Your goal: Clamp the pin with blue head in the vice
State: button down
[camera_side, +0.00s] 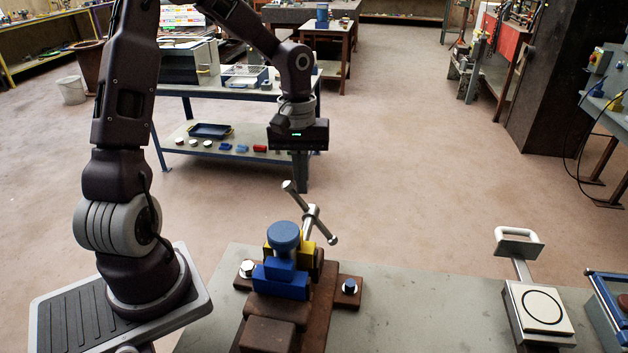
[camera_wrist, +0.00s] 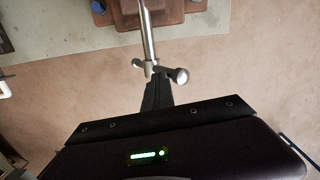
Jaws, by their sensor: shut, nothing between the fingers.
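The pin with blue head (camera_side: 284,236) stands upright at the vice, its round head above the blue jaw (camera_side: 280,280) and the yellow jaw (camera_side: 307,250). Its shank is hidden, and I cannot tell how tightly the jaws hold it. The vice's metal handle bar (camera_side: 322,227) slants across the end of its screw; the bar also shows in the wrist view (camera_wrist: 176,75). My gripper (camera_side: 301,186) points down above and behind the handle, with its fingers shut and empty. In the wrist view the fingertips (camera_wrist: 156,78) appear close to the bar; contact is unclear.
The vice's brown base (camera_side: 318,325) is bolted to the grey bench (camera_side: 400,315). A white-handled device (camera_side: 538,310) and a blue-framed item (camera_side: 605,310) stand at the right of the bench. A blue table (camera_side: 230,90) stands behind. The bench between vice and device is clear.

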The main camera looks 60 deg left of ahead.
jog(key=shift+s+a+f, duration=0.4)
jog(key=shift+s+a, duration=0.35)
jog(key=s+a+f+t+h, duration=0.2)
jog(key=s+a+f, duration=0.1)
jog(key=f, duration=0.5)
jog(key=shift+s+f, duration=0.15)
jog(key=shift+f, duration=0.05)
dwell(0.6)
jog(key=shift+a, duration=0.1)
